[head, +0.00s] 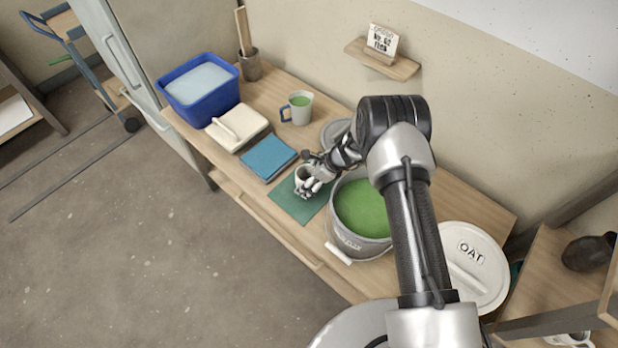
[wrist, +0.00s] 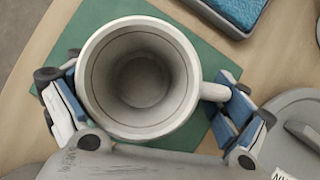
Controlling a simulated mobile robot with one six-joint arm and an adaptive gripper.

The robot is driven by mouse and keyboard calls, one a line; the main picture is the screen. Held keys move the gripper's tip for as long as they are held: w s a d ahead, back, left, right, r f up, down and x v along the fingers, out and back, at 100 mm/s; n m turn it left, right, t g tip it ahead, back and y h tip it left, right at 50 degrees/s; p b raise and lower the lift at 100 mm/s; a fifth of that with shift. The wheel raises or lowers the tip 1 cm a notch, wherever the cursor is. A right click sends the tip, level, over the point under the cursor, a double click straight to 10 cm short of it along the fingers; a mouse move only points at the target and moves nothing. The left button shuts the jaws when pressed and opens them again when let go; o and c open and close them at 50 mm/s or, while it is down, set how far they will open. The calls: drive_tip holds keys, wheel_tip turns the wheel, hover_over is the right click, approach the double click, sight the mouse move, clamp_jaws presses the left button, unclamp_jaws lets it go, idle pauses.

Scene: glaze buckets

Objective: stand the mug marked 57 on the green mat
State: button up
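A pale, empty mug (head: 303,174) is on the green mat (head: 290,207) and looks upright. In the wrist view the mug (wrist: 139,80) is seen from above, its handle pointing right, with the green mat (wrist: 100,15) around it. No number on it can be read. My gripper (wrist: 148,115) is around the mug with its fingers spread, one at each side. A gap with mat shows between the right finger and the mug body; the left finger is close to the wall. In the head view my gripper (head: 316,178) partly covers the mug. The mug's base is hidden.
A bucket of green glaze (head: 362,208) stands right beside the mat. Another mug with green contents (head: 299,108) stands behind, near a blue tub (head: 190,95). A lid marked OAT (head: 470,262) is at right.

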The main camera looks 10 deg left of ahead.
drive_tip(key=shift+o, duration=0.2)
drive_tip(key=shift+r, duration=0.1)
drive_tip(key=shift+r, duration=0.15)
drive_tip(key=p+v, duration=0.3)
drive_tip(key=v, duration=0.9)
drive_tip(key=shift+p, duration=0.3)
drive_tip(key=s+d+r+n, duration=0.2)
drive_tip(key=s+r+n, duration=0.15)
drive_tip(key=r, duration=0.65)
drive_tip(key=s+d+r+n+t+h, duration=0.1)
drive_tip(key=s+d+r+n, duration=0.25)
drive_tip(key=r, duration=0.75)
drive_tip(key=s+d+r+n, duration=0.2)
drive_tip(key=r+n, duration=0.2)
drive_tip(key=r, duration=0.6)
drive_tip(key=s+d+r+n+t+h, duration=0.1)
drive_tip(key=s+d+r+n, duration=0.1)
drive_tip(key=s, duration=0.5)
drive_tip(key=s+d+r+n+h, duration=0.2)
drive_tip(key=s+d+r+n, duration=0.1)
drive_tip(key=s+d, duration=0.3)
drive_tip(key=s+d+r+n+t+h, duration=0.1)
drive_tip(key=s+d+r+n+h, duration=0.1)
drive_tip(key=s, duration=0.7)
drive_tip(key=shift+d+r+n+t, duration=0.3)
drive_tip(key=shift+d+r+n, duration=0.2)
drive_tip(key=shift+d+n, duration=0.6)
